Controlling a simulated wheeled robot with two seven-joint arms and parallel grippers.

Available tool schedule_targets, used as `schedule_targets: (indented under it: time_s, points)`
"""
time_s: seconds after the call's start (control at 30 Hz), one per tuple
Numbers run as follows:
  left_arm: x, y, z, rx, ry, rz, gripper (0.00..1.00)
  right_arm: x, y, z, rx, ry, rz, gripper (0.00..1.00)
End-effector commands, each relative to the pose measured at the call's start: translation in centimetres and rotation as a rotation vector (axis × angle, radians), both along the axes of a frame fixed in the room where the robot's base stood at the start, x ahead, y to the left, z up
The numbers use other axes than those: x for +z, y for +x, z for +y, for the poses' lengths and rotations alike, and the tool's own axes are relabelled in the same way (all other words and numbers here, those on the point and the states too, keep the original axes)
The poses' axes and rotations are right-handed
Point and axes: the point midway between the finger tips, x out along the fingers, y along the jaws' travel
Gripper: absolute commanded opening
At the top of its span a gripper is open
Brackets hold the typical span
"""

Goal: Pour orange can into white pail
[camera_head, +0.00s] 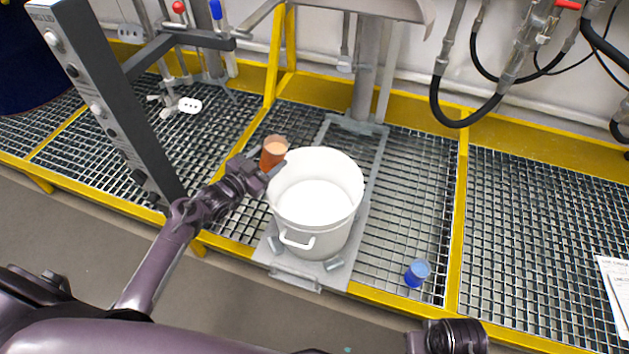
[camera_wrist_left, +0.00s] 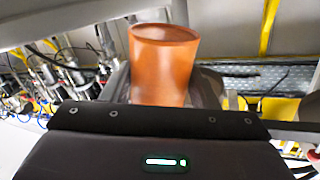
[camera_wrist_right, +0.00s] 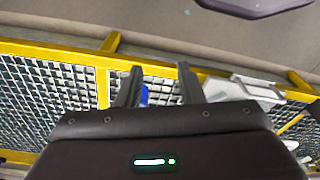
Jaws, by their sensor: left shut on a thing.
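The orange can (camera_head: 272,155) is held roughly upright by my left gripper (camera_head: 265,170), just beyond the far-left rim of the white pail (camera_head: 310,238). In the left wrist view the orange can (camera_wrist_left: 160,75) stands between the fingers; its contents are not visible there. In the head view its top shows a paler orange. The pail is open, upright and white inside, standing on a grey plate. My right gripper (camera_wrist_right: 160,68) shows in the right wrist view with its fingers apart and nothing held between them.
A blue cup (camera_head: 416,273) stands on the grating right of the pail; part of it shows beyond my right fingers. A grey post (camera_head: 110,95) rises left of my left arm. Pipes and hoses (camera_head: 470,80) hang at the back. The grating (camera_head: 540,220) at right is largely clear.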

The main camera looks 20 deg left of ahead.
Motion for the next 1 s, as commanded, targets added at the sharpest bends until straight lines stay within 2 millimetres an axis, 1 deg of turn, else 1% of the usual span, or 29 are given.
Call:
schedule_targets:
  time_s: [0.13, 0.17, 0.2, 0.37, 0.6, 1.0]
  points:
    - [-0.2, 0.0, -0.5, -0.001, 0.073, -0.006, 0.25, 0.4, 0.0, 0.0, 0.002, 0.0, -0.001, 0.34]
    - [0.1, 0.0, -0.6, 0.0, 0.089, -0.008, 0.25, 0.3, 0.0, 0.0, 0.001, 0.0, 0.0, 0.34]
    - [0.3, 0.0, -0.7, 0.0, 0.108, -0.009, 0.25, -0.2, 0.0, 0.0, -0.001, -0.001, 0.002, 0.34]
    - [0.7, 0.0, -1.3, 0.0, 0.184, -0.013, 0.25, -1.7, 0.2, -0.2, -0.007, 0.0, -0.003, 0.34]
    - [0.7, 0.0, -1.5, 0.0, 0.218, -0.013, 0.25, -2.4, 0.2, -0.2, -0.009, 0.001, -0.007, 0.34]
    - [0.4, -0.1, -1.9, 0.0, 0.272, -0.017, 0.25, -1.9, 0.3, -0.1, -0.007, 0.0, -0.006, 0.34]
